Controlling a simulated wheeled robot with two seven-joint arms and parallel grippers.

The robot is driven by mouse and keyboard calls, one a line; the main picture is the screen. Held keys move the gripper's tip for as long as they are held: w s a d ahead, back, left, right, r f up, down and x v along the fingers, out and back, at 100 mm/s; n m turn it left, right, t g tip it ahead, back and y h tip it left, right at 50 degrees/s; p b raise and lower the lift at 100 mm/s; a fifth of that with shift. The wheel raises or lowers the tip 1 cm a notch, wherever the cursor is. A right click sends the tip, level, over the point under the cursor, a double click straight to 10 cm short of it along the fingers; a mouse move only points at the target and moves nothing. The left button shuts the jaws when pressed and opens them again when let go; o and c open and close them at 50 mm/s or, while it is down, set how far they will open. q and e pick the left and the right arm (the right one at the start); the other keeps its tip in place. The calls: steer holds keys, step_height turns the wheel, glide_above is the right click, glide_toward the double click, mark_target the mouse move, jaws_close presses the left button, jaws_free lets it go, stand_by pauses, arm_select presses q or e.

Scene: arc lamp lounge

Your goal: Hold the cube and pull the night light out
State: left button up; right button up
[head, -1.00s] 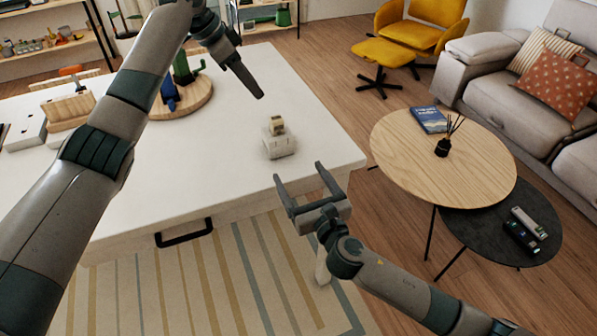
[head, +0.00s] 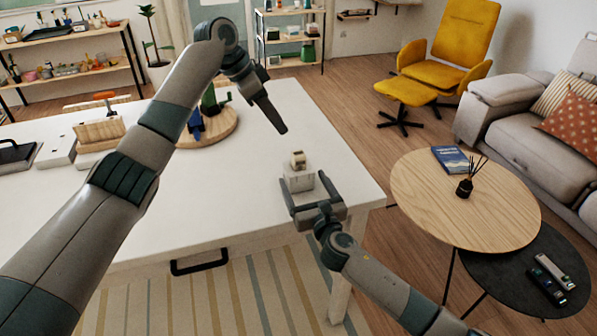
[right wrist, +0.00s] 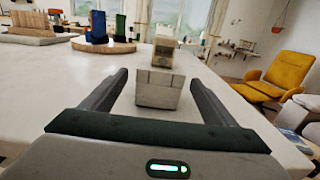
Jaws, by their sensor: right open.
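The pale cube (head: 299,181) stands near the right end of the white table. The small beige night light (head: 297,160) sits on its top. In the right wrist view the cube (right wrist: 158,90) is straight ahead between my right fingers, and the night light (right wrist: 165,47) rises above it. My right gripper (head: 307,184) is open, its fingers to either side of the cube's near part; contact does not show. My left gripper (head: 281,127) hangs above the table, behind and left of the night light, apart from it. Its fingers overlap in view, so its opening cannot be told.
A round wooden board (head: 215,133) with blue and green items stands farther back on the white table (head: 240,190). Wooden holders are at the left. A round coffee table (head: 465,200) stands at the right. The tabletop around the cube is clear.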

mark_target(298, 171)
steer(key=shift+x, duration=2.65)
steer(key=shift+c, duration=0.2)
steer(key=c, duration=1.4)
steer(key=shift+o, duration=0.3)
